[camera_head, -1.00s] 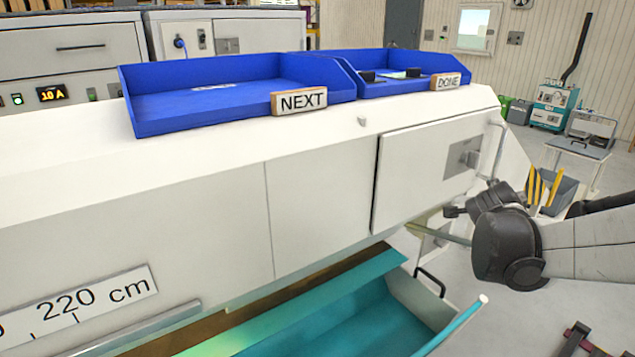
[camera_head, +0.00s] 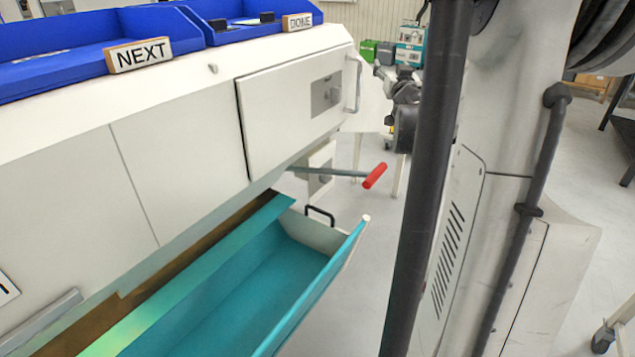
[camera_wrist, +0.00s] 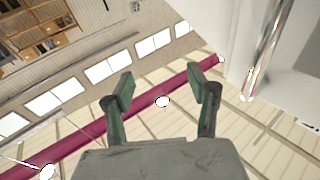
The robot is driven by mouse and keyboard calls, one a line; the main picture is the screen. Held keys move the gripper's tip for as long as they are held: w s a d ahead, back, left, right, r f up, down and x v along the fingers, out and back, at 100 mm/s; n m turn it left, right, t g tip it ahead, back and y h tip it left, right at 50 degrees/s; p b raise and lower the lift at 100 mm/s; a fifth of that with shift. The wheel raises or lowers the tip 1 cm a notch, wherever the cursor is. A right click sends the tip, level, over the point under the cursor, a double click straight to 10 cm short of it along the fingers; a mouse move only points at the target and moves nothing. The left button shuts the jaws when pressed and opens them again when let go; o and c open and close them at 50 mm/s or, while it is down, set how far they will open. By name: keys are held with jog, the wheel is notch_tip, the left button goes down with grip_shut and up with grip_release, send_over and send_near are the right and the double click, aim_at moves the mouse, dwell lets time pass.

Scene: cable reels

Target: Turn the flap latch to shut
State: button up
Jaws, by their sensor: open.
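The flap (camera_head: 285,125) is a pale panel at the right end of the white bench front, with a dark gap along its left edge. Its latch (camera_head: 333,95) is a small grey knob on a grey plate, too small to read its turn. My gripper (camera_wrist: 162,85) shows two greenish fingers, spread apart with nothing between them. In the head view the dark wrist parts of my arm show right of the flap, apart from the latch; the fingertips are not clear there. The latch is not identifiable in the wrist view.
A bar handle (camera_head: 354,85) stands at the bench's right end. A red-gripped lever (camera_head: 374,176) sticks out below the flap. A teal trough (camera_head: 270,285) lies beneath. Blue trays (camera_head: 75,45) sit on top. A dark post crosses the right of the head view.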

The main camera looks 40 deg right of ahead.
jog(key=d+n+t, duration=0.1)
jog(key=n, duration=0.1)
jog(key=n+y+b, duration=0.4)
jog(key=n+y, duration=0.5)
jog(key=y, duration=0.8)
send_near(330, 180)
jog(key=shift+t, duration=0.3)
jog(key=b+x, duration=0.1)
jog(key=x, duration=0.2)
jog(key=b+x, duration=0.1)
jog(key=x, duration=0.6)
jog(key=shift+w+f+b, duration=0.15)
jog(key=shift+f+b, duration=0.15)
jog(key=shift+b, duration=0.1)
jog(key=shift+a+n, duration=0.1)
jog(key=shift+n, duration=0.2)
jog(key=c, duration=1.2)
